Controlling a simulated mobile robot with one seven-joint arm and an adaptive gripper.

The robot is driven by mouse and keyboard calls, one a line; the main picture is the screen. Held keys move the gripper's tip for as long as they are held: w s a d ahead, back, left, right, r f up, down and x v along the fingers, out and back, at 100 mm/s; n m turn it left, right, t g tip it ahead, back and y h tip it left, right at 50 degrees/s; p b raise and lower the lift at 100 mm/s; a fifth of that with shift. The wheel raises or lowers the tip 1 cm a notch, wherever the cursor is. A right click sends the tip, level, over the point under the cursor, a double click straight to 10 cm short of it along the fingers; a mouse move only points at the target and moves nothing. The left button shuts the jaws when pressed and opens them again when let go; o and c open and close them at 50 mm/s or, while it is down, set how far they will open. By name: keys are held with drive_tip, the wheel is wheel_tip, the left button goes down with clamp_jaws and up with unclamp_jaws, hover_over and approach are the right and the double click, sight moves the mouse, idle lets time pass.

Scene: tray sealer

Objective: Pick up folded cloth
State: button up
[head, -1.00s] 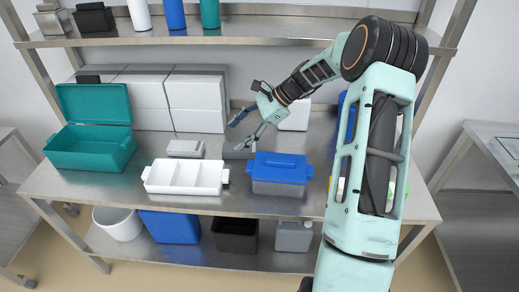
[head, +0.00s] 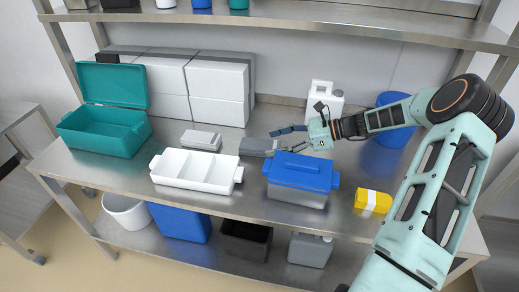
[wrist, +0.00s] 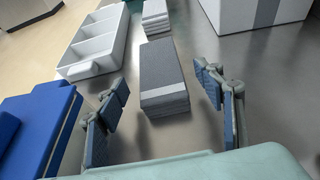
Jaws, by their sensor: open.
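A dark grey folded stack (head: 258,147), which looks like the folded cloth, lies flat on the steel table behind the blue-lidded box. In the wrist view the cloth (wrist: 165,75) lies ahead, between the lines of the two fingers. My gripper (head: 281,141) is open and empty, just right of the cloth and pointing left at it. In the wrist view my gripper (wrist: 161,85) has its blue-padded fingers spread wider than the cloth, and I see no contact. A lighter grey folded stack (head: 201,140) lies farther left.
The blue-lidded box (head: 304,174) stands close in front of my gripper. A white divided tray (head: 197,184) is front left, a teal open box (head: 104,143) farther left. White boxes (head: 220,95) stand behind, a white jug (head: 325,103) behind my gripper. A shelf (head: 300,32) spans above.

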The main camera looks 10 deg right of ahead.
sight(264, 144)
drive_tip(key=shift+b+x, duration=0.7)
drive_tip(key=shift+x, duration=2.1)
drive_tip(key=shift+c, duration=0.5)
drive_tip(key=c, duration=1.2)
drive_tip(key=shift+o, duration=0.2)
